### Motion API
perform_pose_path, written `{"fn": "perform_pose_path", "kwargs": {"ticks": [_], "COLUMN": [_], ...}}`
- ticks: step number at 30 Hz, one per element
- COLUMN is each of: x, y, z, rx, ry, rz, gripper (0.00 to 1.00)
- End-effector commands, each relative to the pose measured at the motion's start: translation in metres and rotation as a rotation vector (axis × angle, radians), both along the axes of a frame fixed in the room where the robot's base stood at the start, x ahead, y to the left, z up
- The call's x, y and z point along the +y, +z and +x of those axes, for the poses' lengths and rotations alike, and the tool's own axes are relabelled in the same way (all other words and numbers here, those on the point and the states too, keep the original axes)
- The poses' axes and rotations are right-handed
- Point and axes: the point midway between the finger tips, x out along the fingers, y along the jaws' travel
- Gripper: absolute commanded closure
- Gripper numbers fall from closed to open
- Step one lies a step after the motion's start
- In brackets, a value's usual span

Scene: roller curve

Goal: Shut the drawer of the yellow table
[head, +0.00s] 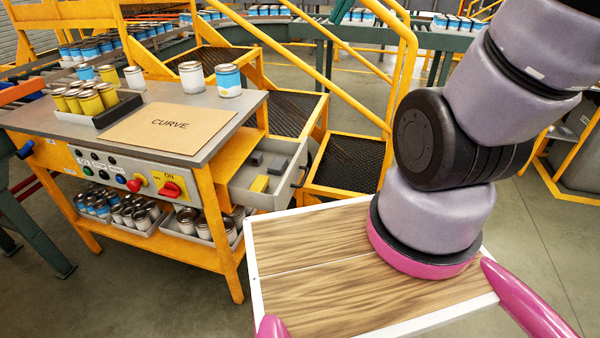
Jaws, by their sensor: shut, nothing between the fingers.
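The yellow table (222,236) stands at the left with a grey top. Its grey drawer (262,201) is pulled out from the table's right end and is open. A yellow block (260,184) and several grey blocks lie in the drawer. A dark handle (301,174) shows on the drawer's outer end. My gripper is out of view; only part of my arm shows at the right, apart from the drawer.
Cans, a tray of yellow cans (91,100) and a board marked CURVE (170,126) are on the tabletop. Trays of cans sit on its lower shelf. Yellow steps and rails (345,163) stand close behind the drawer. Open floor (170,290) lies in front of the table.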

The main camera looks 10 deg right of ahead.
Motion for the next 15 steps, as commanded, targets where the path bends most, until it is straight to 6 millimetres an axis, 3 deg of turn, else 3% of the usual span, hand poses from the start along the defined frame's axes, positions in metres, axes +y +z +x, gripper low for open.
{"fn": "perform_pose_path", "kwargs": {"ticks": [8, 15], "x": [0.002, -0.008], "y": [-0.06, -0.131], "z": [0.079, 0.142], "rx": [0.269, 0.455], "ry": [-0.145, -0.305], "rz": [0.26, 0.481], "gripper": [1.0, 1.0]}}
